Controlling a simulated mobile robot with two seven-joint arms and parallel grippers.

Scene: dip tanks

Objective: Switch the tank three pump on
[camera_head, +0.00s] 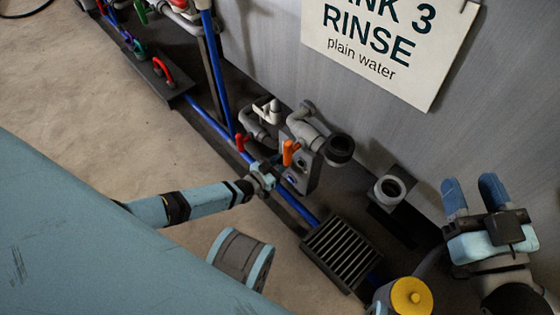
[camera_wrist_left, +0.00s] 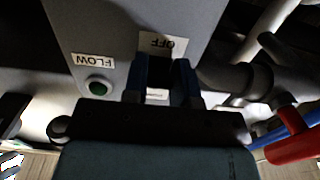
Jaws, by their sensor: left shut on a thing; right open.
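The TANK 3 RINSE sign (camera_head: 375,45) hangs on the grey tank wall. Below it stands a grey pump box (camera_head: 302,178) with pipes around it. My left gripper (camera_head: 268,174) is at the box's left side. In the left wrist view, the fingers of my left gripper (camera_wrist_left: 160,80) are shut at the box face, on what looks like the pump switch, mostly hidden between them. An upside-down OFF label (camera_wrist_left: 162,43) shows just above the fingertips. My right gripper (camera_head: 475,195) is open and empty, at the right by the wall.
An orange valve handle (camera_head: 289,152) and a red one (camera_head: 240,142) are close to my left gripper. A floor grate (camera_head: 342,250), a grey pipe stub (camera_head: 390,188) and a yellow-capped fitting (camera_head: 411,297) lie to the right. Open floor (camera_head: 110,130) is at the left.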

